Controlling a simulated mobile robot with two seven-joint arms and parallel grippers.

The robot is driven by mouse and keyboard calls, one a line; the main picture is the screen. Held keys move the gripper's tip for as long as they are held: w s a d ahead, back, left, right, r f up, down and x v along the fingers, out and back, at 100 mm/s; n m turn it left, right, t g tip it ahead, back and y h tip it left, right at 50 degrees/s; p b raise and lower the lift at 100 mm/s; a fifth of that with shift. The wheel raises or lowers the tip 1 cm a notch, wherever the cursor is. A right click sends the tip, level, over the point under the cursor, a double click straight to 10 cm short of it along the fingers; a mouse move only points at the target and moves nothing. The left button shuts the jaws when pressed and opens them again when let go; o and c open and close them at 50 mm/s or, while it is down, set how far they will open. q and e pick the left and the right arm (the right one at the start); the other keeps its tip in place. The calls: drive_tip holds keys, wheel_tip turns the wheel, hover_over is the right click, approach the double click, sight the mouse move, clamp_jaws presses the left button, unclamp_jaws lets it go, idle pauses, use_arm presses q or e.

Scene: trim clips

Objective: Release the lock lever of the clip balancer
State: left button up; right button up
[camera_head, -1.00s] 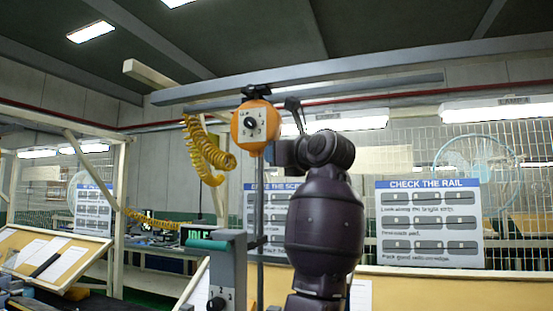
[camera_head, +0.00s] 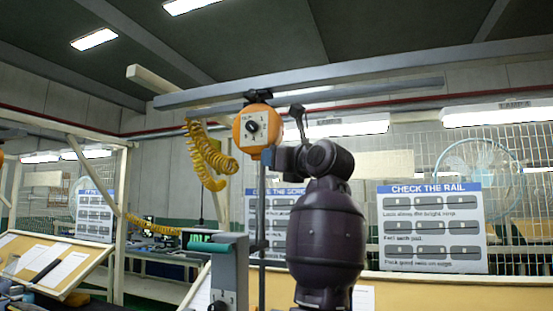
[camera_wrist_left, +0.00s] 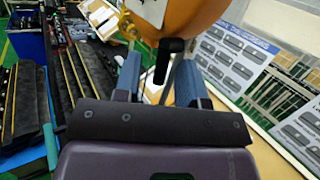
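The orange clip balancer (camera_head: 257,127) hangs from the overhead rail in the head view, with a black knob on its pale dial plate facing me. Its lower body fills the top of the left wrist view (camera_wrist_left: 190,18). A short black lever (camera_wrist_left: 163,62) sticks down from it there. My left gripper (camera_wrist_left: 160,70) is open, with one blue-grey finger on each side of the lever. I cannot tell whether either finger touches it. My right gripper is not in view.
A yellow coiled hose (camera_head: 207,157) hangs left of the balancer. A "CHECK THE RAIL" board (camera_head: 432,228) is at right. The grey overhead rail (camera_head: 330,80) runs across above.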

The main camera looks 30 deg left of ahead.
use_arm(q)
drive_tip(key=b+v, duration=0.2)
drive_tip(key=v, duration=0.9)
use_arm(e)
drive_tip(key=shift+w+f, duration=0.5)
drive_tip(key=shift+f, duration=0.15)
use_arm(q)
drive_tip(key=shift+w, duration=0.1)
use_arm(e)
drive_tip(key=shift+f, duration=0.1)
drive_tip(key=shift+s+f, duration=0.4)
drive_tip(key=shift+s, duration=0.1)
